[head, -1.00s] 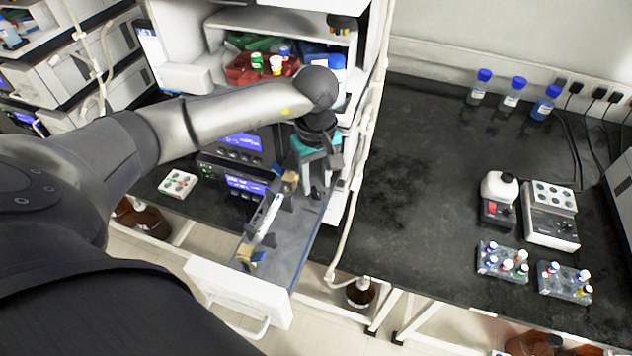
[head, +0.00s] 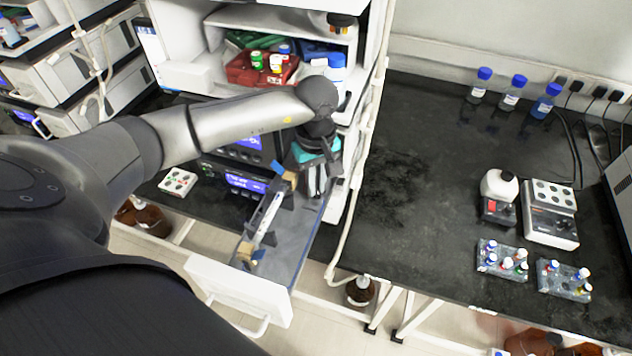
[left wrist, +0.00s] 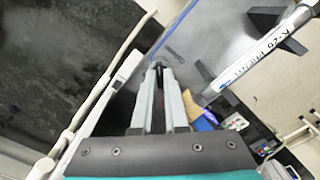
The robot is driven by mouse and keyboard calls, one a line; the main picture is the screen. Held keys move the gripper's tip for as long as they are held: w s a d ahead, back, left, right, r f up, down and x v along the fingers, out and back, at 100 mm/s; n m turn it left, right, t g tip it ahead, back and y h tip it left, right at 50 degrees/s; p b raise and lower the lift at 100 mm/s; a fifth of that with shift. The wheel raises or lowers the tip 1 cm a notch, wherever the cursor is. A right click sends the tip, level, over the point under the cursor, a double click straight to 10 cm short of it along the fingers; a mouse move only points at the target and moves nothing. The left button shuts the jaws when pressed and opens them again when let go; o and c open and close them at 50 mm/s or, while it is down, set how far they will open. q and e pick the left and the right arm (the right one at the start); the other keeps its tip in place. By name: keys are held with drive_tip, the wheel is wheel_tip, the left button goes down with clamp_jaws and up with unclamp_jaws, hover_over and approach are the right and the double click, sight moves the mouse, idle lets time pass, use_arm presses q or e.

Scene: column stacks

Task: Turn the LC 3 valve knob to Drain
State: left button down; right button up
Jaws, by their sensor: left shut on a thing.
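My left gripper (head: 316,190) points down over the open drawer of the middle instrument stack. Its teal-and-dark body is in the head view, and its grey fingers (left wrist: 160,75) are close together in the left wrist view. They are shut on a small dark valve knob (left wrist: 159,67), mostly hidden between the fingertips. The knob's label and pointer setting cannot be read. A white column (head: 265,215) lies in holders beside the gripper; in the left wrist view it (left wrist: 262,68) bears a "K-26" label. My right gripper is in neither view.
The pulled-out drawer (head: 240,290) has a white front. A red bin (head: 250,70) with bottles sits on the shelf above. White tubing (head: 352,205) runs down right of the stack. The black bench (head: 420,190) has a wide clear area, with tube racks (head: 502,262) farther right.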

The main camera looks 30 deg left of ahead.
use_arm(q)
drive_tip(key=shift+n, duration=0.3)
drive_tip(key=n+b, duration=0.1)
drive_tip(key=n, duration=0.2)
drive_tip(key=shift+n+b, duration=0.3)
drive_tip(key=shift+b, duration=0.1)
drive_tip(key=n+b, duration=0.1)
drive_tip(key=n, duration=0.3)
drive_tip(key=n+b, duration=0.1)
drive_tip(key=n, duration=0.8)
drive_tip(key=shift+r+n+b, duration=0.1)
drive_tip(key=shift+n+b, duration=0.3)
idle(0.4)
drive_tip(key=c, duration=0.9)
unclamp_jaws()
drive_tip(key=shift+c, duration=0.2)
